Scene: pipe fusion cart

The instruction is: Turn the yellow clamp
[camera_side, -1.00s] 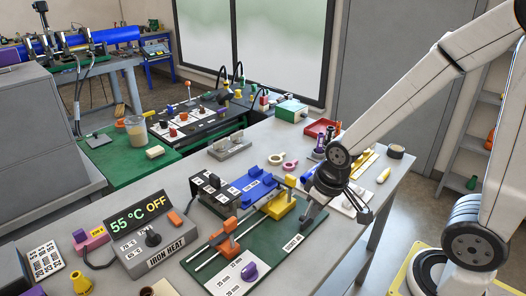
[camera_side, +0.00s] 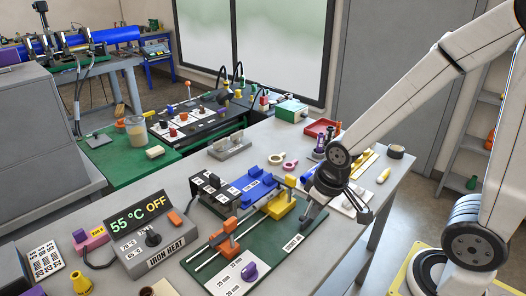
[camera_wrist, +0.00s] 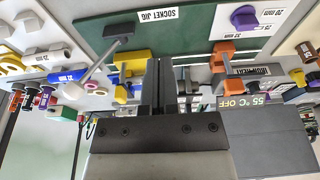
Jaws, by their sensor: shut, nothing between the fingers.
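The yellow clamp (camera_side: 281,206) sits on the green socket jig board (camera_side: 262,250), right of the blue block. In the wrist view, which is upside down, the yellow clamp (camera_wrist: 136,68) shows just left of my fingers. A grey block with a slim bar (camera_wrist: 118,33) shows beside it above the board. I cannot tell whether it is the clamp's handle. My gripper (camera_wrist: 157,62) is shut with nothing between its dark fingers. It is close to the yellow clamp in the wrist view, but I cannot tell whether they touch. In the side view its fingertips are hard to make out.
An orange clamp (camera_side: 224,240) on metal rods and a purple knob (camera_side: 249,271) are on the jig's near side. The blue block (camera_side: 252,184) lies behind. The iron heat box (camera_side: 152,243) stands at the left. Pipe fittings crowd the far bench end.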

